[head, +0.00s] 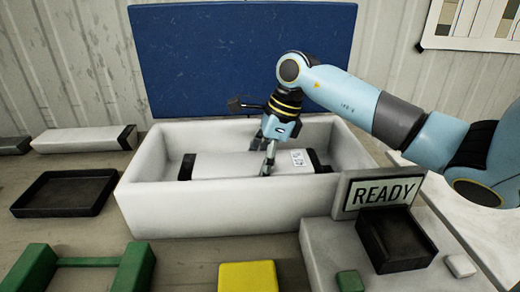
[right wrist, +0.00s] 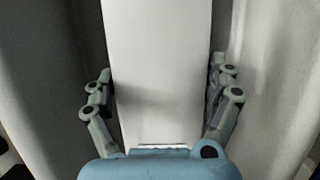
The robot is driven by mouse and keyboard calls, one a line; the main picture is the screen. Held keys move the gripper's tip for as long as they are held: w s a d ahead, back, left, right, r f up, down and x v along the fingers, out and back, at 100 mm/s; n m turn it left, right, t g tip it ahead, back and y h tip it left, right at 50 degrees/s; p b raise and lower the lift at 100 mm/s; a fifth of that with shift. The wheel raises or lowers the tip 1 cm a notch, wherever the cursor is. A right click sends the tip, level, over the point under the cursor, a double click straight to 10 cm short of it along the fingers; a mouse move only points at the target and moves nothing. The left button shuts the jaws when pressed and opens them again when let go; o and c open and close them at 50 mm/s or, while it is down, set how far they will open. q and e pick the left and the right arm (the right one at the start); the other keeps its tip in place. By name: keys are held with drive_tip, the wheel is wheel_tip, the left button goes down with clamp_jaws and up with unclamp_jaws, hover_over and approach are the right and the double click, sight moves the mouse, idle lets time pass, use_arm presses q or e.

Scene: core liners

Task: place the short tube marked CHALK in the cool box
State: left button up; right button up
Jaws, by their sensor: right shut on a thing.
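A white tube (head: 229,163) with dark end caps and a small printed label (head: 299,158) lies level inside the white open cool box (head: 220,208). The label is too small to read. My right gripper (head: 266,158) reaches down into the box from above and is shut on the tube near its labelled end. In the right wrist view the fingers (right wrist: 160,95) stand on either side of the white tube (right wrist: 163,50), between the box walls. My left gripper is not in view.
Another white tube (head: 82,139) lies at the far left by the wall. A black tray (head: 65,193) sits left of the box. A READY sign (head: 384,193) and a small black bin (head: 396,240) stand at right. Green supports (head: 133,270) and a yellow block (head: 248,277) are in front.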

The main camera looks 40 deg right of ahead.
drive_tip(key=shift+f, duration=0.1)
drive_tip(key=o, duration=1.5)
drive_tip(key=shift+c, duration=0.2)
drive_tip(key=b+v, duration=0.1)
drive_tip(key=v, duration=1)
drive_tip(key=shift+d+r, duration=0.1)
drive_tip(key=shift+r, duration=0.15)
drive_tip(key=shift+s+r, duration=0.15)
drive_tip(key=shift+r, duration=0.15)
